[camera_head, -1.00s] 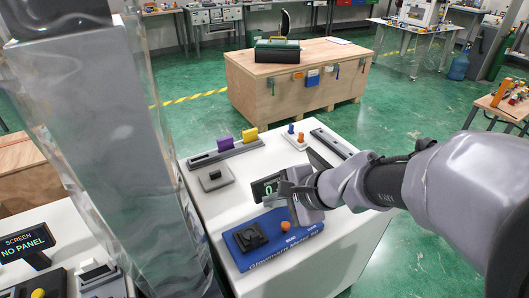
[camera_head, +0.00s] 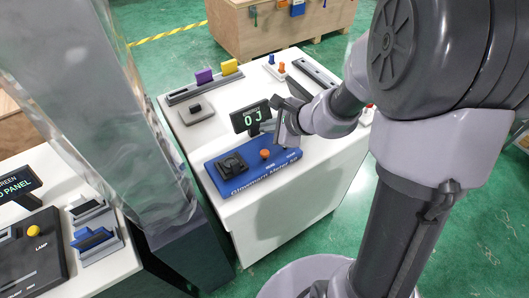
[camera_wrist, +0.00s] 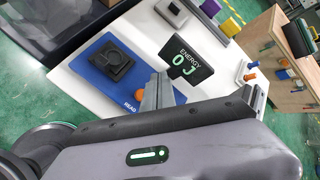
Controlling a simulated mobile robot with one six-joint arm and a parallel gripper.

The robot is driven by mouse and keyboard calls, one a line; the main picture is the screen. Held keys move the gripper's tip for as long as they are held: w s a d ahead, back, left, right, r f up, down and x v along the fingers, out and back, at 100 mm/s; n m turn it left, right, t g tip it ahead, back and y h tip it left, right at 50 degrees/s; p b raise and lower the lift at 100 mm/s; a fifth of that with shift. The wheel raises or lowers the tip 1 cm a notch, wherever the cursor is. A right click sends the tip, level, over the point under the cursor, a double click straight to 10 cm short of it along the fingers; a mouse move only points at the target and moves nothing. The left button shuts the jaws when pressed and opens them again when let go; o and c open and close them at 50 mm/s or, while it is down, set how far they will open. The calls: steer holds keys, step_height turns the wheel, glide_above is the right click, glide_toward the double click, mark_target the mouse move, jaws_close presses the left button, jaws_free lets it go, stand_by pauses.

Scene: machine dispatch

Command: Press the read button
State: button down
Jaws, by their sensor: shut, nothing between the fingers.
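The read button is the small orange knob (camera_head: 265,154) on a blue panel (camera_head: 232,185) on the white table. It also shows in the wrist view (camera_wrist: 139,94), beside the printed word READ. A black square device (camera_head: 231,164) sits on the panel's left part. My gripper (camera_head: 279,138) is shut and empty, just right of the orange button and above the panel. In the wrist view my gripper fingers (camera_wrist: 157,93) are close beside the button; I cannot tell whether they touch it. A black screen (camera_head: 251,118) behind the panel reads ENERGY 0 J.
A slotted rail with purple (camera_head: 204,75) and yellow (camera_head: 230,67) blocks stands at the table's back. A grey switch box (camera_head: 196,111) is left of the screen. A clear-sided column (camera_head: 130,110) stands left, near a second table with a lamp panel (camera_head: 35,250).

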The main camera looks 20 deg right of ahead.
mark_target(267, 154)
step_height(267, 154, down, 8)
steer(key=b, duration=0.6)
steer(key=shift+r, duration=0.25)
steer(key=shift+f, duration=0.1)
stand_by(1.3)
steer(key=shift+f+b, duration=0.45)
steer(key=shift+b, duration=0.3)
steer(key=shift+f+b, duration=0.55)
steer(key=shift+b, duration=0.1)
stand_by(0.3)
stand_by(0.3)
steer(key=shift+r+p, duration=0.75)
steer(key=shift+r, duration=0.25)
